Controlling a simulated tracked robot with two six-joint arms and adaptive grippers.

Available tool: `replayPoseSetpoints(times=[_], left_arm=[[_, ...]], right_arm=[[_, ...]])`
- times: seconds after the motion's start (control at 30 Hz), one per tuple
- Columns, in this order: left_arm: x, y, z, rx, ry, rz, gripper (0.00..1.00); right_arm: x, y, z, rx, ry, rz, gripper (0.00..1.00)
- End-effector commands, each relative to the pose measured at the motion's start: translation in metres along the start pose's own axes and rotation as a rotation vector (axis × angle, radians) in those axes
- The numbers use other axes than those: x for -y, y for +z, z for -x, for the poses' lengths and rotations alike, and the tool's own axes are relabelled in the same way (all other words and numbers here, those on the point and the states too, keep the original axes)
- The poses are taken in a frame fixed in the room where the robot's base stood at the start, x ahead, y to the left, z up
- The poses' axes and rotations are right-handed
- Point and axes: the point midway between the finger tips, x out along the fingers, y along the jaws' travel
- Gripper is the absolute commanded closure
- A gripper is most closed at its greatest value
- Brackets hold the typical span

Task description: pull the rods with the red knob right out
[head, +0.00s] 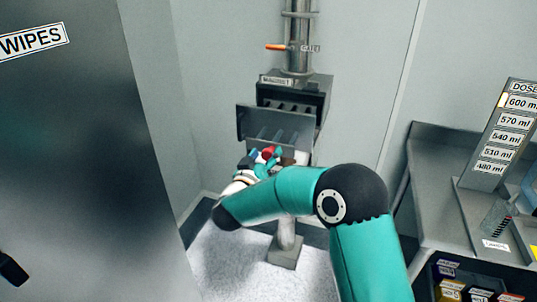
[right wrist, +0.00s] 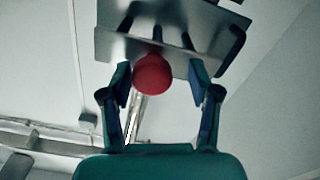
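The powder sifter (head: 293,95) is a grey metal housing with an open front and several short rods showing in it. A round red knob (head: 268,152) sits at its lower front, partly hidden by my right gripper (head: 262,160). In the right wrist view the red knob (right wrist: 152,74) lies between the two fingertips of my right gripper (right wrist: 158,78), nearer the left finger. The fingers are spread, with a clear gap on the knob's right. Several dark rods (right wrist: 187,40) show behind the knob at a metal plate (right wrist: 210,30).
A pipe with an orange-handled lever (head: 277,47) rises above the sifter. A dark cabinet marked WIPES (head: 90,130) stands close on the left. A grey bench (head: 440,190) with a dose board (head: 503,125) and a glass beaker (head: 497,217) stands on the right.

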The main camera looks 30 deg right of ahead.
Motion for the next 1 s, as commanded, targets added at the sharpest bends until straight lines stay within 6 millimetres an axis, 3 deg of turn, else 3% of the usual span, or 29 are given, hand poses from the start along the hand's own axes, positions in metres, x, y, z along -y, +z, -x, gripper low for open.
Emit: replayPoseSetpoints(times=[0.27, 0.43, 0.8, 1.0], left_arm=[[0.000, 0.000, 0.000, 0.000, 0.000, 0.000, 1.00], [0.000, 0.000, 0.001, 0.000, 0.000, 0.000, 1.00], [0.000, 0.000, 0.001, 0.000, 0.000, 0.000, 1.00], [0.000, 0.000, 0.001, 0.000, 0.000, 0.000, 1.00]], right_arm=[[-0.004, 0.001, -0.001, 0.002, 0.008, -0.001, 0.37], [-0.003, 0.000, 0.012, 0.001, 0.007, -0.002, 0.37], [-0.002, 0.000, 0.082, 0.001, 0.003, -0.001, 0.37], [-0.002, 0.001, 0.109, 0.001, 0.006, -0.001, 0.37]])
